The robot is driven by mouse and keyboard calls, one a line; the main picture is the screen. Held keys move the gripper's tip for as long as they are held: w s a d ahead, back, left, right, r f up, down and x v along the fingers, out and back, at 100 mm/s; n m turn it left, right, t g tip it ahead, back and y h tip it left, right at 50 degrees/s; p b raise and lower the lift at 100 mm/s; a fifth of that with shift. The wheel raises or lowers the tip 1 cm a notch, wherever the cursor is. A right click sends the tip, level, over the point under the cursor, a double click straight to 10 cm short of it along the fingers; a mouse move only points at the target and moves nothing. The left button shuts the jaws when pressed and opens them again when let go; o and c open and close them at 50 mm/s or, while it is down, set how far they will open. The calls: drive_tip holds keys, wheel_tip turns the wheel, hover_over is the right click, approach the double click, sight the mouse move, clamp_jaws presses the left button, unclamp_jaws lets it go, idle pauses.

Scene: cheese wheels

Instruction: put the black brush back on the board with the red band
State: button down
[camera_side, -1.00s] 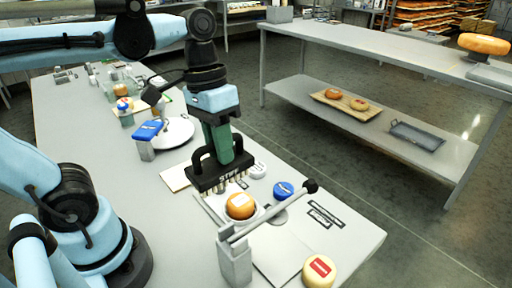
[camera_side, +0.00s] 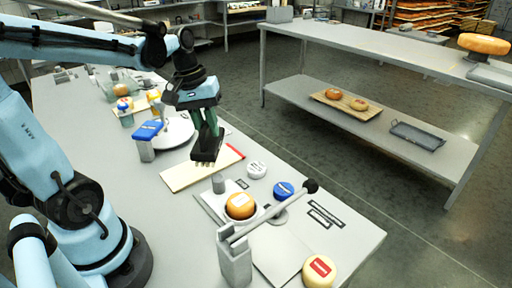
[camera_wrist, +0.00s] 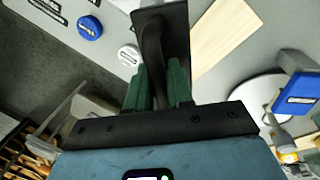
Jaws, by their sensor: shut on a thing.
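My gripper (camera_side: 206,124) is shut on the black brush (camera_side: 207,150), holding it by its handle with the bristles down. In the wrist view, the green fingers of my gripper (camera_wrist: 158,85) close on the handle of the black brush (camera_wrist: 166,22). The pale wooden board (camera_side: 187,178) lies on the table, with a red band (camera_side: 236,151) at its far right end. The brush is over the board's right part, seemingly above it; the exact gap is hard to tell. The board also shows in the wrist view (camera_wrist: 222,38).
An orange cheese (camera_side: 240,206) sits at the lever press (camera_side: 235,258) in front. A white disc (camera_side: 256,169) and a blue disc (camera_side: 284,190) lie right of the board. A round white plate (camera_side: 178,133) and a blue-topped stand (camera_side: 147,133) are behind it.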

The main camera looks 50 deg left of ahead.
drive_tip(key=shift+w+a+f, duration=0.1)
drive_tip(key=shift+a+f, duration=1)
drive_tip(key=shift+f, duration=0.25)
drive_tip(key=shift+a+f, duration=1.05)
drive_tip(key=shift+f, duration=0.25)
drive_tip(key=shift+w+a+f, duration=0.1)
drive_tip(key=shift+a+f, duration=1)
drive_tip(key=shift+f, duration=0.25)
drive_tip(key=c, duration=1)
unclamp_jaws()
drive_tip(key=shift+f, duration=0.1)
